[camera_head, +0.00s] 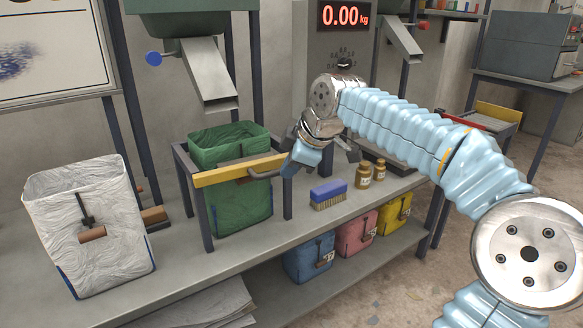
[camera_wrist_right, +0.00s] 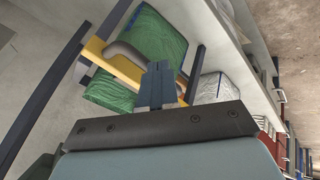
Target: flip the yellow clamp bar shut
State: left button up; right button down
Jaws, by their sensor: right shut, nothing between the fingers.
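The yellow clamp bar (camera_head: 222,175) lies across the front of the dark frame that holds the green bag (camera_head: 240,205). A grey bent handle (camera_head: 262,176) sits on the bar's right part. My right gripper (camera_head: 286,172) is at the bar's right end, beside the handle; its fingers are shut and empty. In the right wrist view the shut fingers (camera_wrist_right: 157,86) overlap the yellow bar (camera_wrist_right: 112,66) and the green bag (camera_wrist_right: 150,40), with the handle (camera_wrist_right: 126,50) just left of them. I cannot tell whether the fingers touch the bar. My left gripper is not in view.
A grey chute (camera_head: 212,78) hangs above the green bag. A white bag (camera_head: 95,245) stands at left on the bench (camera_head: 215,262). Blue, pink and yellow bins sit on the lower shelf.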

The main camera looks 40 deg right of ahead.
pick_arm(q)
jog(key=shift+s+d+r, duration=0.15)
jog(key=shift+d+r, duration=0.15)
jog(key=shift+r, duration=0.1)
pick_arm(e)
jog(key=shift+w+d+r, duration=0.1)
jog(key=shift+w+d, duration=0.6)
jog(key=shift+w, duration=0.35)
jog(key=shift+w, duration=0.1)
pick_arm(q)
jog(key=shift+p, duration=0.3)
